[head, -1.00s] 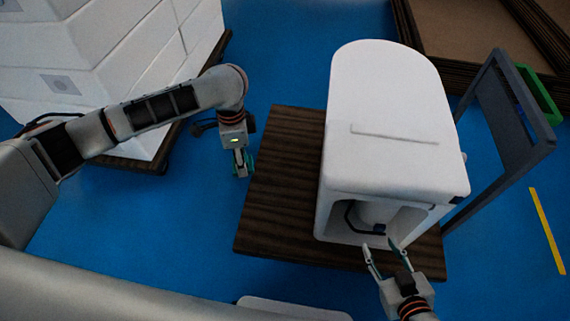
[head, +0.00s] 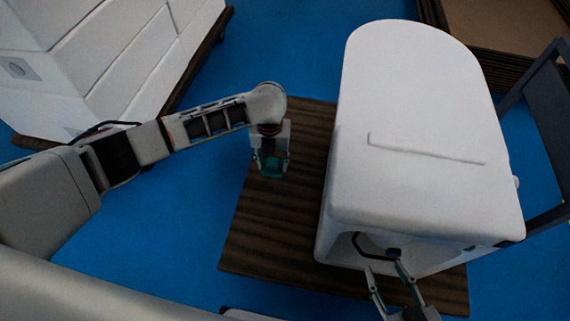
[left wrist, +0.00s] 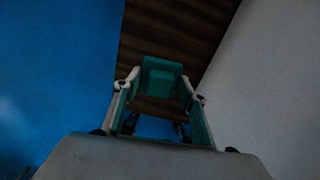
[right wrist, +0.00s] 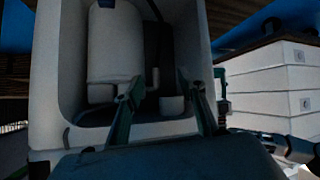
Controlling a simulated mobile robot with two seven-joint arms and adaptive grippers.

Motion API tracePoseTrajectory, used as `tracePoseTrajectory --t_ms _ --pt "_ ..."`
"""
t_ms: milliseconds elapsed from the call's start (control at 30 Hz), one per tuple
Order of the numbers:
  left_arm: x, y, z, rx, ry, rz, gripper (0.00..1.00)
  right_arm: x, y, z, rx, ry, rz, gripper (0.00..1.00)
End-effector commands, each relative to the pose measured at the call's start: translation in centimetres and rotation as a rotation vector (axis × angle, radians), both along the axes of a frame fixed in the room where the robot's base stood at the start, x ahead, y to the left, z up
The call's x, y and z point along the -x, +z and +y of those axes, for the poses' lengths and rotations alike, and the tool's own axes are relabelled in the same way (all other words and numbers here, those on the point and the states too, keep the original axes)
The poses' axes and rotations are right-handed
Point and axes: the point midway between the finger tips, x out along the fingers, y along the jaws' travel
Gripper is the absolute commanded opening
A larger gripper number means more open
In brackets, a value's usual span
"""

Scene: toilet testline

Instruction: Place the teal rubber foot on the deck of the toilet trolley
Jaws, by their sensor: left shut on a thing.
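The teal rubber foot (head: 271,168) is held between the fingers of my left gripper (head: 271,174), over the dark brown deck (head: 262,222) of the toilet trolley, left of the toilet. In the left wrist view the foot (left wrist: 161,80) shows between the two fingers with the brown deck behind it. I cannot tell whether it touches the deck. The white toilet (head: 415,120) stands on the deck. My right gripper (head: 386,268) is open at the toilet's open end. In the right wrist view nothing shows between its fingers (right wrist: 158,92).
Stacked white boxes (head: 95,70) stand on a pallet at the upper left. A dark frame (head: 545,120) is at the right beside the toilet. Brown cartons (head: 490,20) lie at the upper right. The deck's left part is bare, with blue floor (head: 150,235) around it.

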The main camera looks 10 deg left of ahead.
Motion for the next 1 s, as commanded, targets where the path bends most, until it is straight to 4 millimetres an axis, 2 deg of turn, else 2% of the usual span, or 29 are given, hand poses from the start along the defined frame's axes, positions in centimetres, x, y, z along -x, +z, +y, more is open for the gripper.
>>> tracePoseTrajectory --t_ms 233,500,700,800,1000 --pt "0.0 -3.0 -0.3 0.001 -0.094 0.005 0.18 0.1 -0.4 0.6 -0.02 0.001 0.002 0.4" --pt "0.5 -10.1 -0.3 0.001 -0.093 0.016 0.18 -0.6 0.3 2.9 -0.112 -0.009 -0.02 0.4" --pt "0.5 -14.2 -0.3 0.0 -0.093 0.012 0.18 -1.3 1.5 4.3 -0.181 -0.021 -0.044 0.4" --pt "0.2 -15.2 -0.3 0.0 -0.093 0.006 0.18 -1.7 2.1 4.7 -0.203 -0.026 -0.057 0.4" --pt "-0.1 -15.7 -0.3 0.001 -0.092 -0.001 0.18 -1.9 2.6 5.0 -0.225 -0.029 -0.067 0.4"
